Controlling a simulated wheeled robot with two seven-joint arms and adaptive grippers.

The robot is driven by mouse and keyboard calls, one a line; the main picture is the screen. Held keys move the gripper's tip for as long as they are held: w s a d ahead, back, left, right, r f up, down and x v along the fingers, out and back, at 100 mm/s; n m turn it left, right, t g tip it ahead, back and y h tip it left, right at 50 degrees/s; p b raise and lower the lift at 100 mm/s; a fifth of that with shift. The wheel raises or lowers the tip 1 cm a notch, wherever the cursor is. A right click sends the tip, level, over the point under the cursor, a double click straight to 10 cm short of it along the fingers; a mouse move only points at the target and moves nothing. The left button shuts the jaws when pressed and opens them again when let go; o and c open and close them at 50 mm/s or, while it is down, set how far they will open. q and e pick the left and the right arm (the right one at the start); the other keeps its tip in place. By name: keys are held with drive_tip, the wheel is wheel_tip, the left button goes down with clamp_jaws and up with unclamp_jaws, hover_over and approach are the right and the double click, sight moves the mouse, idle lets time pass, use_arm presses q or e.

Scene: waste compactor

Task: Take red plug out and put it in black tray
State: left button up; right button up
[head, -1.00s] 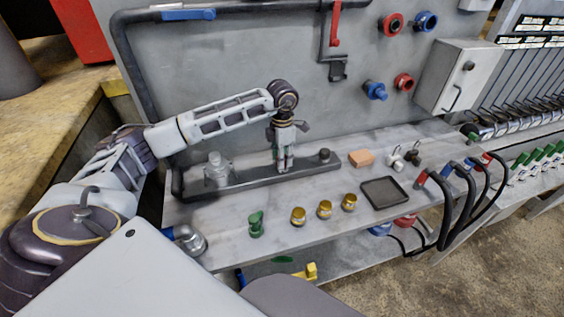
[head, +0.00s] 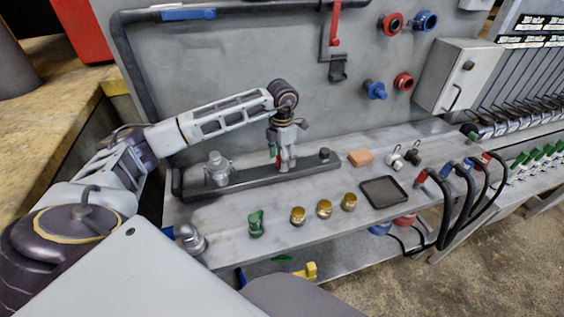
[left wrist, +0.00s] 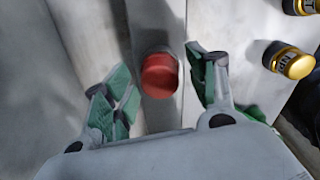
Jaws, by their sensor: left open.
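The red plug (left wrist: 160,75) stands on the dark rail (head: 230,186) on the grey bench; in the head view only a little red (head: 279,160) shows by the fingers. My left gripper (head: 286,165) points down over it. In the left wrist view my left gripper (left wrist: 164,82) is open, with green-padded fingers on either side of the plug and visible gaps between. The black tray (head: 384,192) lies flat and empty on the bench to the right. My right gripper is not in view.
A grey fitting (head: 218,170) and a dark knob (head: 324,154) stand on the rail either side of my gripper. Several yellow caps (head: 325,208) and a green piece (head: 256,223) stand in front. An orange block (head: 361,157) lies behind the tray.

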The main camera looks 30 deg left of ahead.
use_arm(q)
drive_tip(key=shift+m, duration=0.3)
drive_tip(key=shift+c, duration=0.3)
drive_tip(key=shift+m+b, duration=0.7)
drive_tip(key=shift+m, duration=1.6)
drive_tip(key=shift+m+b, duration=0.8)
drive_tip(key=shift+m, duration=1.8)
drive_tip(key=shift+m+b, duration=0.6)
drive_tip(key=shift+m, duration=1.5)
drive_tip(key=shift+a+m, duration=0.1)
drive_tip(key=shift+m, duration=0.3)
